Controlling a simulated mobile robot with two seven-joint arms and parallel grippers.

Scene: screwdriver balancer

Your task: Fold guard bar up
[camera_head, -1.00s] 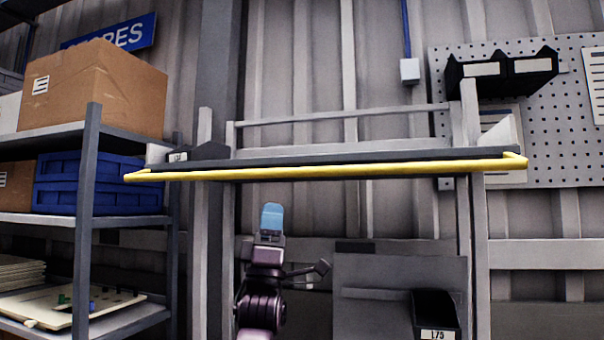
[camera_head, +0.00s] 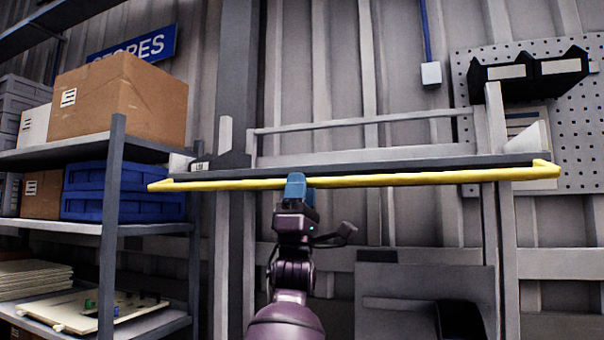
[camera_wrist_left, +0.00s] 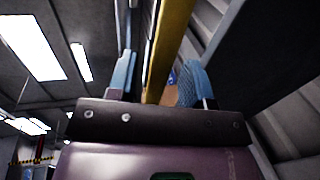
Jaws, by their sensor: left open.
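The yellow guard bar (camera_head: 400,179) runs level along the front of a grey shelf (camera_head: 350,167) in the head view. My left gripper (camera_head: 295,184) is at the bar, left of its middle, with its blue fingertips pointing up. In the left wrist view, the bar (camera_wrist_left: 168,45) passes between the two open blue fingers of the left gripper (camera_wrist_left: 155,80), with a gap visible on the right side. It lies closer to the left finger; whether it touches it I cannot tell. My right gripper is not in view.
A shelving rack on the left holds a cardboard box (camera_head: 120,98) and blue crates (camera_head: 122,192). Black bins (camera_head: 528,75) hang on a pegboard at the upper right. A grey panel (camera_head: 425,300) stands below the bar, right of my arm.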

